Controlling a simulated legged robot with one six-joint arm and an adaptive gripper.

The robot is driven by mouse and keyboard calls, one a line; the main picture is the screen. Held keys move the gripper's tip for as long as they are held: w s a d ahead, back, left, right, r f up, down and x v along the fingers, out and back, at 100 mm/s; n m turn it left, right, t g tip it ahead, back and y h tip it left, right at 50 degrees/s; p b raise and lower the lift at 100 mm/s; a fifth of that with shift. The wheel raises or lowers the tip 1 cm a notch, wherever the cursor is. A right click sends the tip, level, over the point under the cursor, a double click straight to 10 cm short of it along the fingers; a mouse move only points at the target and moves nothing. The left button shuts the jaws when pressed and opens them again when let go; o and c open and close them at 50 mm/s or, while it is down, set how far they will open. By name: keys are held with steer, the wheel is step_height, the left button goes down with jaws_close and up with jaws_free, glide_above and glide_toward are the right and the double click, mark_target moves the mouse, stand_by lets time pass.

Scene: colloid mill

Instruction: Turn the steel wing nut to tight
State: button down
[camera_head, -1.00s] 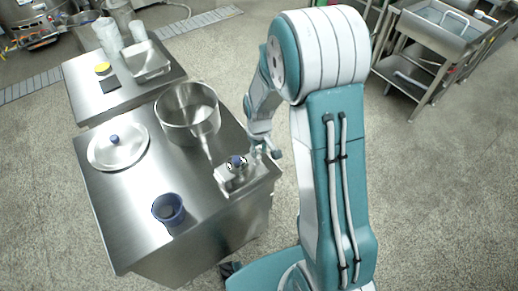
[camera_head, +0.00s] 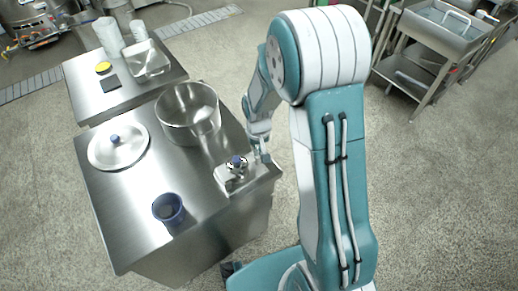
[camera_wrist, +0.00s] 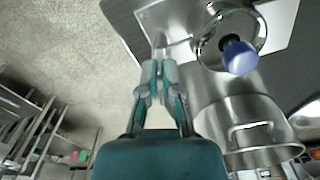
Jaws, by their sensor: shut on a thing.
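The steel wing nut (camera_wrist: 160,42) is a small bright piece at the side of the steel mill block, seen at the tips of my fingers in the wrist view. My gripper (camera_wrist: 160,72) is shut on it, with both fingers close together. In the head view my gripper (camera_head: 264,155) is at the right end of the mill block (camera_head: 234,178), by the bench edge; the nut is too small to tell there. The mill has a round top with a blue knob (camera_head: 236,161), which also shows in the wrist view (camera_wrist: 238,57). The nut's exact angle is unclear.
A large steel pot (camera_head: 188,112) stands behind the mill. A steel lid (camera_head: 118,146) and a blue cup (camera_head: 168,208) are on the bench (camera_head: 130,235). A second bench (camera_head: 85,95) holds a tray and clear containers. A steel cart (camera_head: 420,60) stands at right.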

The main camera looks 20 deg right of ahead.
steer(key=m, duration=0.3)
steer(key=a+m, duration=0.1)
steer(key=m, duration=0.2)
steer(key=shift+w+m, duration=0.1)
steer(key=shift+m, duration=0.2)
steer(key=m, duration=0.6)
steer(key=shift+w+a, duration=0.35)
steer(key=shift+w, duration=0.05)
steer(key=shift+m, duration=0.3)
steer(key=c, duration=0.8)
jaws_free()
steer(key=shift+c, duration=0.2)
steer(key=shift+a, duration=0.15)
